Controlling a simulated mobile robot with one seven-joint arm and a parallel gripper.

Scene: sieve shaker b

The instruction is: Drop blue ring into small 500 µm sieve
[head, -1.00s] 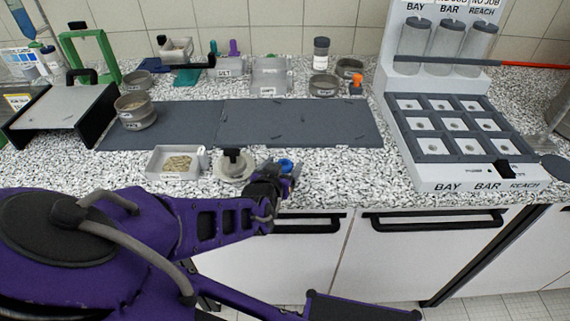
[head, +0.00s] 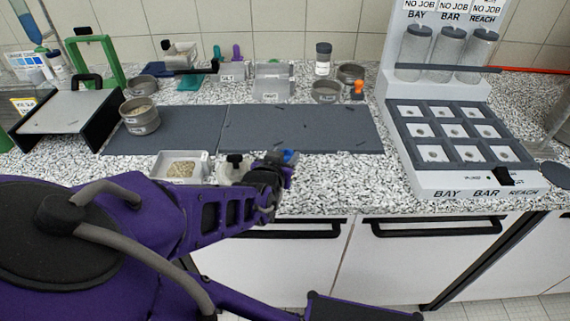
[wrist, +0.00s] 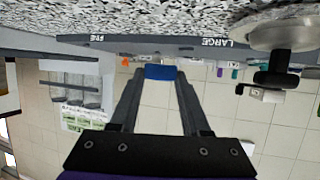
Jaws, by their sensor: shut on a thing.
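My gripper (head: 282,160) is over the front of the speckled counter, shut on the blue ring (head: 288,156). In the wrist view the blue ring (wrist: 161,72) is pinched between the two fingertips, clear of the counter. Several grey sieves stand on the counter: one (head: 139,122) with pale contents on the left of the dark mat, others at the back left (head: 143,85), back centre (head: 325,93) and behind that (head: 350,73). Their labels are too small to read, so I cannot tell which is the small 500 µm sieve.
The dark mat (head: 300,130) beyond my gripper is largely clear. A white tray with grains (head: 180,180) and a pale round dish with a black knob (head: 233,160) are left of my gripper. A white rack (head: 410,178) stands right. An orange-topped item (head: 358,90) is beside the back sieves.

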